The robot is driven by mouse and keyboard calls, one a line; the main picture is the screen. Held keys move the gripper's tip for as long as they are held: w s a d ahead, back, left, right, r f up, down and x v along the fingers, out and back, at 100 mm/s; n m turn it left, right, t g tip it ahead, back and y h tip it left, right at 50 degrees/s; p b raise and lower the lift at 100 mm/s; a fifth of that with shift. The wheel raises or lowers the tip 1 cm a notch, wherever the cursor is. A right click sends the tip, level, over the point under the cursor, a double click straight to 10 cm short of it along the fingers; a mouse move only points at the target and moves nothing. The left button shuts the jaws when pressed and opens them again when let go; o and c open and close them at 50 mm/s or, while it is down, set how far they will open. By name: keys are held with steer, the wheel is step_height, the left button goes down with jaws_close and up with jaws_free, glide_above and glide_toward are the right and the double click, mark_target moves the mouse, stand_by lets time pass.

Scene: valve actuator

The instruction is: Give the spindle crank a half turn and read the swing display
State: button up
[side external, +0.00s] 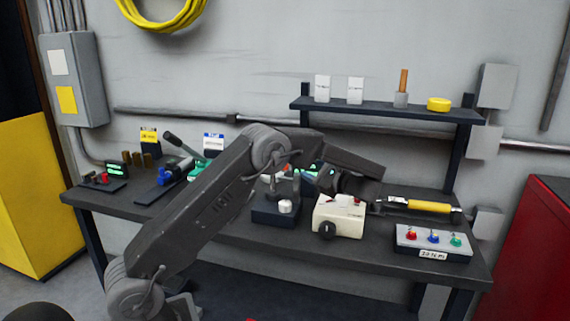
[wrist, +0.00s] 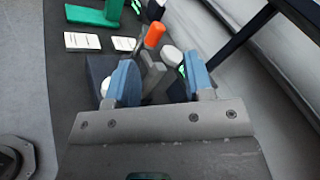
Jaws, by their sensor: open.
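My gripper (wrist: 160,80) is open, its two blue fingers apart. In the wrist view a grey upright piece (wrist: 152,76) shows between the fingers; I cannot tell whether they touch it. In the side view a dark block (side external: 275,214) with a white knob (side external: 286,206) and a grey post stands just left of my wrist. It looks like the spindle crank unit, but the crank's shape is unclear. A green-lit display (side external: 312,169) behind it is partly hidden by my arm; its reading is not legible.
A cream box with a black knob (side external: 340,218) stands right of the dark block. A yellow-handled tool (side external: 425,205) and a panel with coloured knobs (side external: 433,241) are further right. A green device and blue valve parts (side external: 178,172) lie left. A shelf (side external: 390,109) hangs behind.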

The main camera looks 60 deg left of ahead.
steer(key=s+a+m, duration=0.1)
steer(key=a+m, duration=0.2)
steer(key=s+a+f+m+t, duration=0.1)
steer(key=a+m, duration=0.2)
steer(key=a, duration=0.1)
steer(key=s+a+m+t, duration=0.1)
steer(key=a+m, duration=0.1)
steer(key=a, duration=0.2)
steer(key=shift+f+m, duration=0.35)
steer(key=shift+m, duration=0.05)
steer(key=shift+c, duration=0.2)
steer(key=shift+d, duration=0.1)
jaws_close()
steer(key=shift+w+a+n+g, duration=0.15)
steer(key=shift+n+g, duration=0.25)
steer(key=shift+g, duration=0.2)
steer(key=shift+w+a+n+g, duration=0.1)
steer(key=shift+n+g, duration=0.3)
steer(key=shift+g, duration=0.2)
steer(key=shift+o, duration=0.2)
jaws_free()
